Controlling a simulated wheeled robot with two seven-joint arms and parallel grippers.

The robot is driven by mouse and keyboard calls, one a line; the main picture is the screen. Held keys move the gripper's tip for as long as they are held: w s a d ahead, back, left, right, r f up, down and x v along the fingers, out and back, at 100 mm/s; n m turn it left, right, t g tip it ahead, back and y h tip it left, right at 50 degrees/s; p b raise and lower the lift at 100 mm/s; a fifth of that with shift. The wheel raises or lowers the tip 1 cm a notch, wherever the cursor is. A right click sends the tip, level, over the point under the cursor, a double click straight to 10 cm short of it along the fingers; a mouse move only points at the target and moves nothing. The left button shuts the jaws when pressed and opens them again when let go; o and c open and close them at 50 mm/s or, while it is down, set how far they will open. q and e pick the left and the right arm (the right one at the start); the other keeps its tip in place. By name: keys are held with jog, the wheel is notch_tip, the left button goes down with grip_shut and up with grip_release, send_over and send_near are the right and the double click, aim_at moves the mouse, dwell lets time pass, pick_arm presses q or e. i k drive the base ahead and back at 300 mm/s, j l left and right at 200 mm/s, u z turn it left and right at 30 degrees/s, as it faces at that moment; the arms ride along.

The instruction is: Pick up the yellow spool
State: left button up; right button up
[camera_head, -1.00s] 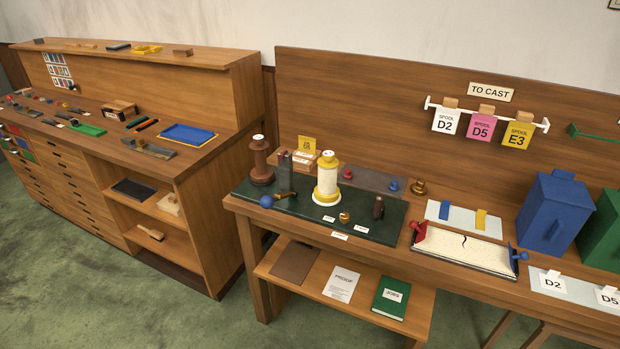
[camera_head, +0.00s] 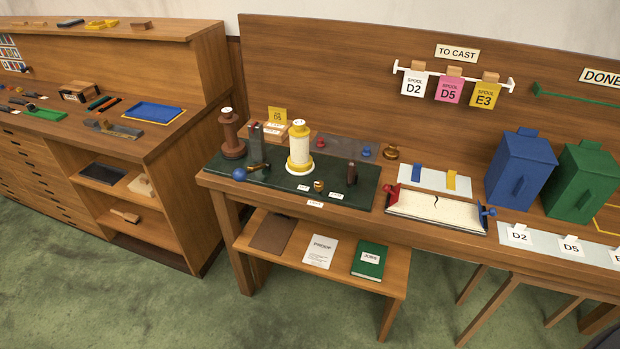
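The yellow spool (camera_head: 299,146) stands upright in the camera_head view, left of the picture's middle. It has a yellow top and base rim and a cream wound body, and it sits on a white disc on the dark green mat (camera_head: 226,171). A brown spool (camera_head: 231,135) stands to its left, with a dark upright block (camera_head: 255,145) between them. Neither of my grippers is clearly in view.
The mat also bears a blue ball-ended lever (camera_head: 240,174) and a small dark upright piece (camera_head: 351,173). A cream tray (camera_head: 435,208), a blue box (camera_head: 520,168) and a green box (camera_head: 580,180) stand to the right. Green floor is open in front.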

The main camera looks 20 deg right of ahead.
aim_at(300, 160)
jog(key=i+j+z, duration=0.1)
jog(key=z, duration=0.35)
jog(key=i+j+z, duration=0.15)
jog(key=z, duration=0.35)
jog(key=i+j+z, duration=0.1)
jog(key=j+z, duration=0.2)
jog(key=z, duration=0.15)
jog(key=j+z, duration=0.25)
jog(key=z, duration=0.2)
jog(key=i, duration=0.05)
